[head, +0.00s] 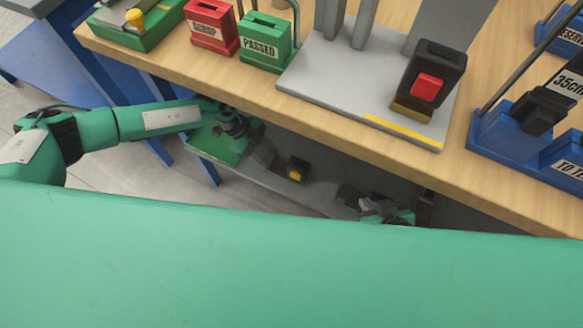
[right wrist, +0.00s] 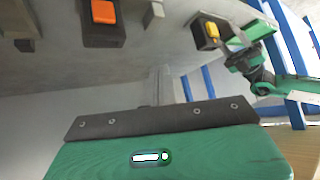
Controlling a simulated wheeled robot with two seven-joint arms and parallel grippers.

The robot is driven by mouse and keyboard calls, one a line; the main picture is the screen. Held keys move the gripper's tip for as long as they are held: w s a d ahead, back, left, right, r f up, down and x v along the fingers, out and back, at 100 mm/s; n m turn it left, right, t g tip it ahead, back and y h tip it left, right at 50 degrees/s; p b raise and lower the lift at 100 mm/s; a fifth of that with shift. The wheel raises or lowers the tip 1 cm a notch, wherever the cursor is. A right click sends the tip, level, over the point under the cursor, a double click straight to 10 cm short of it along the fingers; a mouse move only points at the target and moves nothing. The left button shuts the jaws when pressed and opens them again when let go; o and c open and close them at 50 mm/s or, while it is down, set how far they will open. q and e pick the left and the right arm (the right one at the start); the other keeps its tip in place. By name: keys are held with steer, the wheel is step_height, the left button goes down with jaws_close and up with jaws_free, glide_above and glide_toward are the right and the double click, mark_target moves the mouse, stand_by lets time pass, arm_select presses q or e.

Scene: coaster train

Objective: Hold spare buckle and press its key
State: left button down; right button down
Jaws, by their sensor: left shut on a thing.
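A small black buckle with a yellow key (head: 297,170) is at my left gripper (head: 262,156), below the near table edge in the head view. The left gripper is shut on this spare buckle. In the right wrist view the buckle (right wrist: 206,32) is at the upper right, beside the left gripper (right wrist: 240,62). My right gripper (head: 362,203) is to the right of the buckle and apart from it. It is dark and partly hidden by the green front panel; I cannot tell how its fingers stand.
A black buckle with a red key (head: 427,85) stands on the grey plate (head: 320,85) on the wooden table (head: 170,65). A red box (head: 210,27) and green PASSED box (head: 263,45) stand left. A blue rack (head: 500,130) is right. A black block with orange key (right wrist: 103,12) tops the wrist view.

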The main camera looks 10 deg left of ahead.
stand_by(0.3)
steer(key=m+t+y, duration=0.2)
steer(key=t, duration=0.1)
glide_toward(295, 176)
steer(key=d, duration=0.4)
steer(key=s+a+f+m+t, duration=0.1)
steer(key=s+a+f, duration=0.1)
steer(key=a, duration=0.3)
steer(key=s+a+f+m+t+y, duration=0.1)
steer(key=s+a+f+m+t, duration=0.1)
steer(key=a, duration=0.4)
steer(key=shift+s+f+y, duration=0.25)
steer(key=shift+f+y, duration=0.05)
steer(key=shift+f, duration=0.25)
steer(key=shift+w+a, duration=0.1)
steer(key=shift+w+d, duration=0.5)
steer(key=shift+w, duration=0.85)
steer(key=shift+w+d, duration=0.5)
steer(key=shift+w, duration=0.85)
steer(key=shift+w+d, duration=0.5)
steer(key=shift+w, duration=0.85)
steer(key=shift+w+d, duration=0.1)
steer(key=shift+w, duration=0.3)
